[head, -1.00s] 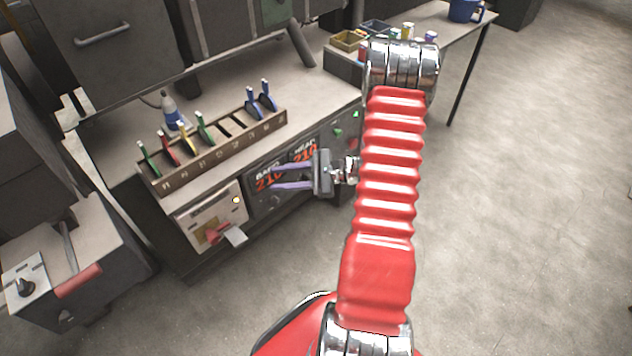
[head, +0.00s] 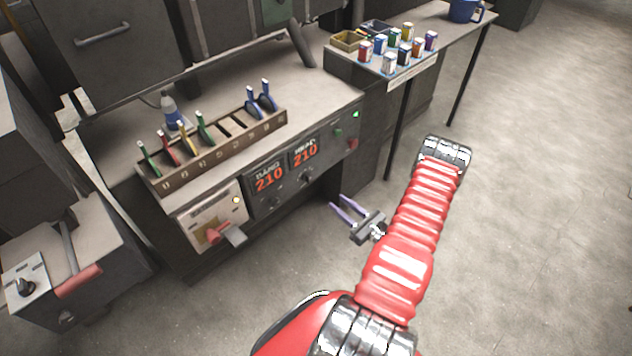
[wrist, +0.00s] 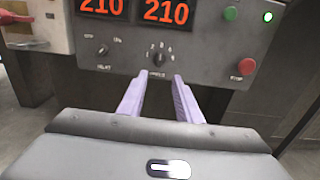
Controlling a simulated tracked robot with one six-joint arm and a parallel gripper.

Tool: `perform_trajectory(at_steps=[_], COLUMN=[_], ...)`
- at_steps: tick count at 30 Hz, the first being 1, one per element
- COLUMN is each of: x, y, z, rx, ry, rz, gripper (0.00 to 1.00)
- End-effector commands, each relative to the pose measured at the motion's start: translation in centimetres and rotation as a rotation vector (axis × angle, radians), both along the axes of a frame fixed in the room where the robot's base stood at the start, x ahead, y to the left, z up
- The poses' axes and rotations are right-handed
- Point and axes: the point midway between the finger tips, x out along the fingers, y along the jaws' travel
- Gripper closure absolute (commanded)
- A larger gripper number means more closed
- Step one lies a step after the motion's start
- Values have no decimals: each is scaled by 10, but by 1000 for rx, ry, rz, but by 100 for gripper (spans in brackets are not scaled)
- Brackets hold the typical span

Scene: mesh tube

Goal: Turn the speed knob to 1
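The speed knob (wrist: 160,58) is a small dark knob under the right-hand display in the wrist view, with small numbers around its top. It also shows on the control panel in the head view (head: 306,176). Its pointer seems to stand roughly upright, but the exact number is too small to read surely. My gripper (head: 338,202) is open and empty, with its purple fingers spread and pointing at the panel. In the wrist view the fingertips (wrist: 159,77) lie left and right just below the knob, apart from it.
A second knob (wrist: 102,50) sits left of the speed knob. A green button (wrist: 231,13), a lit green lamp (wrist: 268,17) and a red button (wrist: 246,67) are to the right. Both displays read 210. A tool rack (head: 215,155) stands above the panel. The floor at right is clear.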

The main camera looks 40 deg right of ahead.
Motion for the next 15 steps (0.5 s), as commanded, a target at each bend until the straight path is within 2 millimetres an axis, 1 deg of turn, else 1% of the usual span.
perform_trajectory(at_steps=[10, 15], x=[1, 10], y=[0, 0], z=[0, 0], rx=[-1, -1], ry=[0, 0], rz=[1, 3], gripper=[69, 69])
